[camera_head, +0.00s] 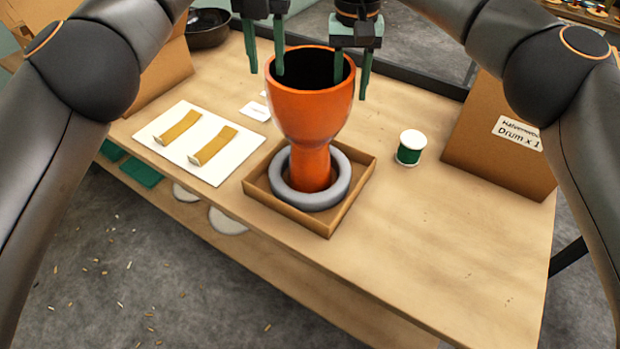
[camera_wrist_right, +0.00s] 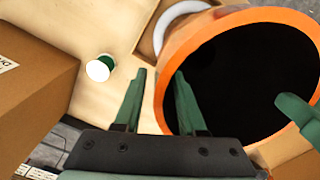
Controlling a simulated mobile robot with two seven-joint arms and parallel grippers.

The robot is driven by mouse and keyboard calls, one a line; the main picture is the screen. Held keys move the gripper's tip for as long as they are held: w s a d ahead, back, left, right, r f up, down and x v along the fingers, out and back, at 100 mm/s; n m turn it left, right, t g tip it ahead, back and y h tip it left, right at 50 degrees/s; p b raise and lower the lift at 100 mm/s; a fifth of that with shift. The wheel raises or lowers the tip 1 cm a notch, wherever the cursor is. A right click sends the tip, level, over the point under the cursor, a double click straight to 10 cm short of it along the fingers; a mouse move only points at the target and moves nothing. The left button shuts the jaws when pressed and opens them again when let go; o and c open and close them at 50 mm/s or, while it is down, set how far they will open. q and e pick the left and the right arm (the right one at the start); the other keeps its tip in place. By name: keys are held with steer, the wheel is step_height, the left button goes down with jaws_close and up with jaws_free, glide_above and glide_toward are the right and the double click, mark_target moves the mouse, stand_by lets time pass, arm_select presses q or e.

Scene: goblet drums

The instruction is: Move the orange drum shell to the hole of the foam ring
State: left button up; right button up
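The orange drum shell (camera_head: 312,108) stands upright, its wide dark mouth up and its narrow foot inside the hole of the grey foam ring (camera_head: 283,183). The ring lies in a shallow cardboard tray (camera_head: 328,228). My left gripper (camera_head: 265,72) is open at the shell's left rim, one finger outside and one inside the mouth. My right gripper (camera_head: 352,88) is open astride the right rim. The right wrist view shows the shell's rim (camera_wrist_right: 172,62) between its fingers (camera_wrist_right: 159,85), with a gap beside the outer finger. The foot's bottom is hidden.
A green-and-white spool (camera_head: 410,148) stands right of the tray. A cardboard box (camera_head: 500,150) is at the right, another box (camera_head: 160,75) at the left. A white board (camera_head: 205,160) with two tan strips lies left. The front right tabletop is clear.

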arm_select(q)
steer(key=shift+r, duration=1)
arm_select(e)
steer(key=shift+a+r, duration=0.1)
steer(key=shift+r, duration=3.65)
